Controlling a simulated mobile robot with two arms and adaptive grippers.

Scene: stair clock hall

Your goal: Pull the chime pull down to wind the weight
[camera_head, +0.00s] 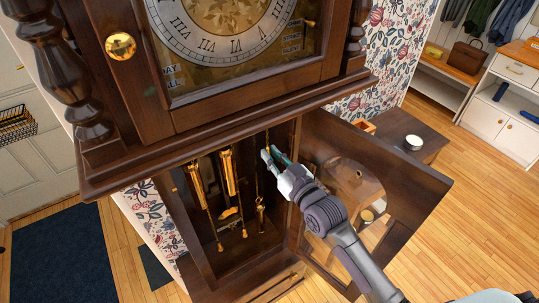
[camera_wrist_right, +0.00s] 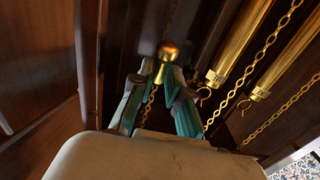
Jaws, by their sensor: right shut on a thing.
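The chime pull is a small gold knob (camera_wrist_right: 167,50) on a chain, seen in the right wrist view between the fingertips. My right gripper (camera_head: 269,156) reaches from the right into the open clock case (camera_head: 283,232). Its teal-padded fingers are shut on the knob, also in the right wrist view (camera_wrist_right: 162,70). In the head view the fingers hide the knob. Two brass weights, a left one (camera_head: 197,184) and a right one (camera_head: 228,172), hang left of the gripper. My left gripper is not in view.
The case's glazed door (camera_head: 400,180) stands open to the right, close beside my right arm. The clock's hood (camera_head: 225,115) overhangs the gripper. A brown side table (camera_head: 432,148) stands beyond the door. Wooden floor (camera_head: 470,230) is clear at right.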

